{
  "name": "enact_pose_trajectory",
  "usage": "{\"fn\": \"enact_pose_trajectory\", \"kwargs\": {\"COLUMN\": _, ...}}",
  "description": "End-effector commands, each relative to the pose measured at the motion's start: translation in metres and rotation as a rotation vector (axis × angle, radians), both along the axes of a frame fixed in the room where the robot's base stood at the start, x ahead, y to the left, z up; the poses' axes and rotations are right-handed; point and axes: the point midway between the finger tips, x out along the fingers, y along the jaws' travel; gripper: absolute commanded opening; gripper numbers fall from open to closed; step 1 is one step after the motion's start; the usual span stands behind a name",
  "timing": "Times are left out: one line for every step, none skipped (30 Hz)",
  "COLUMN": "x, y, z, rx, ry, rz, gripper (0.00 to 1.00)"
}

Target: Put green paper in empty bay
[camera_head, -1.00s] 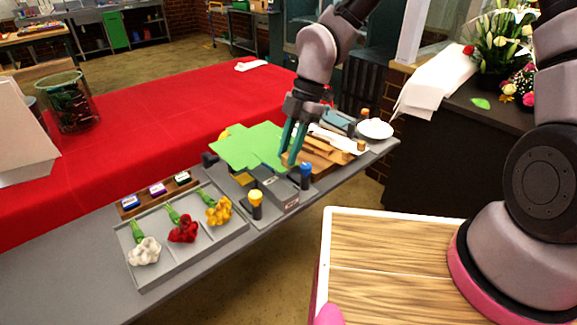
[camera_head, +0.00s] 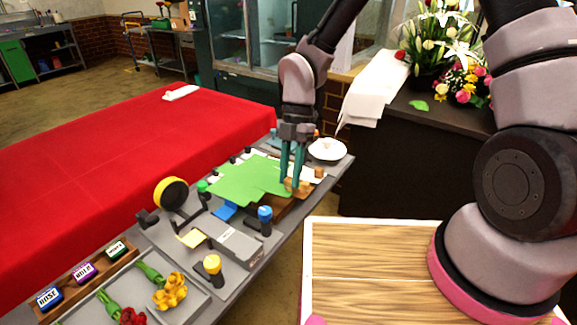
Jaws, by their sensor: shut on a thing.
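The green paper (camera_head: 243,181) is a flat sheet with an uneven outline, seen over the far part of the grey table. My gripper (camera_head: 294,182) points down at its right edge, with its teal fingers shut on the paper. The sheet reaches out to the left from the fingers. A wooden, brown stepped holder (camera_head: 283,205) lies below and right of the paper, partly covered by it. White sheets (camera_head: 309,172) show behind the fingers. I cannot tell which bay is empty, as the paper and fingers hide much of the holder.
A yellow roll (camera_head: 171,192), a blue-topped post (camera_head: 264,216) and a yellow-topped post (camera_head: 212,266) stand nearby. A white bowl (camera_head: 327,149) sits at the far end. The red-covered table (camera_head: 110,155) behind is mostly clear.

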Motion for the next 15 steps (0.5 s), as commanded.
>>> {"fn": "enact_pose_trajectory", "kwargs": {"x": -0.001, "y": 0.000, "z": -0.005, "rx": 0.000, "ry": 0.003, "rz": 0.001, "gripper": 0.00}}
{"fn": "enact_pose_trajectory", "kwargs": {"x": -0.001, "y": 0.001, "z": -0.009, "rx": 0.000, "ry": 0.003, "rz": 0.001, "gripper": 0.00}}
{"fn": "enact_pose_trajectory", "kwargs": {"x": -0.001, "y": 0.001, "z": -0.013, "rx": 0.000, "ry": 0.003, "rz": 0.001, "gripper": 0.00}}
{"fn": "enact_pose_trajectory", "kwargs": {"x": -0.001, "y": 0.000, "z": -0.015, "rx": -0.001, "ry": 0.002, "rz": 0.002, "gripper": 0.00}}
{"fn": "enact_pose_trajectory", "kwargs": {"x": -0.001, "y": 0.000, "z": -0.018, "rx": -0.001, "ry": 0.002, "rz": 0.001, "gripper": 0.00}}
{"fn": "enact_pose_trajectory", "kwargs": {"x": -0.001, "y": 0.000, "z": -0.023, "rx": 0.000, "ry": 0.001, "rz": 0.001, "gripper": 0.00}}
{"fn": "enact_pose_trajectory", "kwargs": {"x": -0.001, "y": 0.000, "z": -0.026, "rx": 0.000, "ry": 0.003, "rz": 0.001, "gripper": 0.00}}
{"fn": "enact_pose_trajectory", "kwargs": {"x": -0.001, "y": 0.000, "z": -0.029, "rx": 0.000, "ry": 0.003, "rz": 0.001, "gripper": 0.00}}
{"fn": "enact_pose_trajectory", "kwargs": {"x": -0.001, "y": 0.000, "z": -0.032, "rx": 0.001, "ry": 0.001, "rz": 0.002, "gripper": 0.00}}
{"fn": "enact_pose_trajectory", "kwargs": {"x": -0.001, "y": 0.000, "z": -0.035, "rx": 0.001, "ry": 0.002, "rz": 0.001, "gripper": 0.00}}
{"fn": "enact_pose_trajectory", "kwargs": {"x": -0.001, "y": 0.000, "z": -0.038, "rx": 0.000, "ry": 0.002, "rz": 0.000, "gripper": 0.00}}
{"fn": "enact_pose_trajectory", "kwargs": {"x": -0.001, "y": 0.000, "z": -0.041, "rx": 0.000, "ry": 0.002, "rz": 0.000, "gripper": 0.00}}
{"fn": "enact_pose_trajectory", "kwargs": {"x": -0.001, "y": 0.000, "z": -0.043, "rx": 0.000, "ry": 0.001, "rz": 0.000, "gripper": 0.00}}
{"fn": "enact_pose_trajectory", "kwargs": {"x": 0.000, "y": 0.000, "z": -0.045, "rx": 0.000, "ry": 0.001, "rz": 0.001, "gripper": 0.00}}
{"fn": "enact_pose_trajectory", "kwargs": {"x": 0.000, "y": 0.000, "z": -0.047, "rx": 0.001, "ry": 0.001, "rz": 0.001, "gripper": 0.00}}
